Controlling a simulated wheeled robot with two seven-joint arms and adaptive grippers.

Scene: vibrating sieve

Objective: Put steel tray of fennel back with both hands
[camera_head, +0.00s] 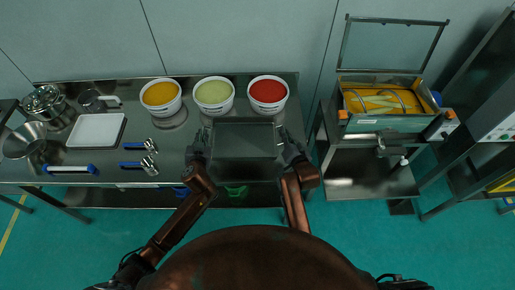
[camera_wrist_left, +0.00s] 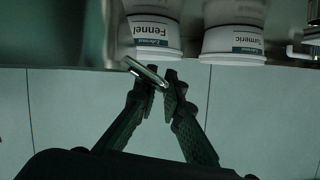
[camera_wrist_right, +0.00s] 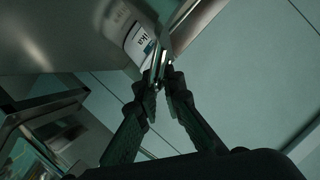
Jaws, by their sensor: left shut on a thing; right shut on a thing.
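The steel tray (camera_head: 243,139) is a dark grey rectangular tray at the front of the steel table, in front of the fennel and red tubs. No fennel can be made out in it. My left gripper (camera_head: 199,150) is shut on its left edge; the left wrist view shows the fingers (camera_wrist_left: 160,84) pinching a thin metal rim. My right gripper (camera_head: 288,150) is shut on its right edge, with fingers (camera_wrist_right: 163,78) on the rim in the right wrist view. The fennel tub (camera_head: 213,93) is white with pale green contents. Whether the tray touches the table cannot be told.
The turmeric tub (camera_head: 160,95) and a red-filled tub (camera_head: 268,93) flank the fennel. The open-lidded sieve machine (camera_head: 388,105) stands right, past a gap.

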